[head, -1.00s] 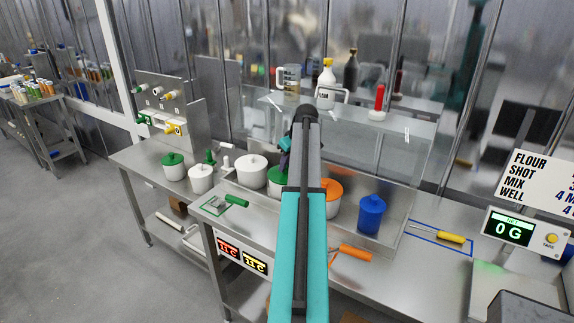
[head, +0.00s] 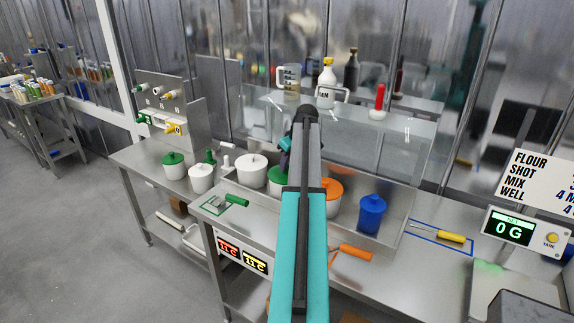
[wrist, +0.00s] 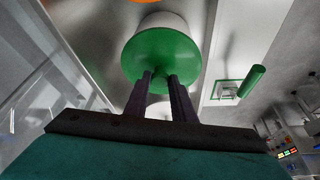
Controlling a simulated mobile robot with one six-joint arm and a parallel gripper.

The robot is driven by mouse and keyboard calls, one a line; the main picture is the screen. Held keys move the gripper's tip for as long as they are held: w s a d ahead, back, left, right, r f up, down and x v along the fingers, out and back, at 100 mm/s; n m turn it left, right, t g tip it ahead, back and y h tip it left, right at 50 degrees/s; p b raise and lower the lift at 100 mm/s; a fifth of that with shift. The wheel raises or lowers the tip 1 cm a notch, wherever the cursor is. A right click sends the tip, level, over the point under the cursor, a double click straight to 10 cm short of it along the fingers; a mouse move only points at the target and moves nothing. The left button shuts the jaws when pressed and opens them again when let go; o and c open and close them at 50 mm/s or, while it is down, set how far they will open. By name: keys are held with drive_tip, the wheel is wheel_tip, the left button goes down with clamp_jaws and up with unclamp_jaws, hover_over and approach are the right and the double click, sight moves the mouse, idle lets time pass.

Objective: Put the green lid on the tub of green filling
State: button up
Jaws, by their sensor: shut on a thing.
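The green lid (wrist: 160,52) fills the top middle of the wrist view, with a white tub (wrist: 163,20) directly behind it. In the head view the green lid (head: 280,174) lies over the white tub (head: 274,189) in the row, partly hidden by my arm. The lid looks level and lined up with the tub's rim; I cannot tell whether it is fully seated. My gripper (wrist: 160,76) is shut on the green lid at its middle, where the fingertips hide the knob. The filling is not visible.
A white-lidded tub (head: 252,171) stands close on the left, and an orange-lidded tub (head: 333,191) and a blue tub (head: 371,214) stand on the right. A clear screen (head: 375,150) rises behind. A green-handled tool (head: 236,200) lies in front.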

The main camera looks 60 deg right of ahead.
idle(0.3)
drive_tip(key=o, duration=1.6)
drive_tip(key=shift+c, duration=0.2)
drive_tip(key=shift+r, duration=0.1)
drive_tip(key=shift+r+p, duration=1.6)
drive_tip(key=shift+r, duration=1.8)
clamp_jaws()
drive_tip(key=shift+f+b, duration=1.25)
drive_tip(key=shift+f, duration=1.4)
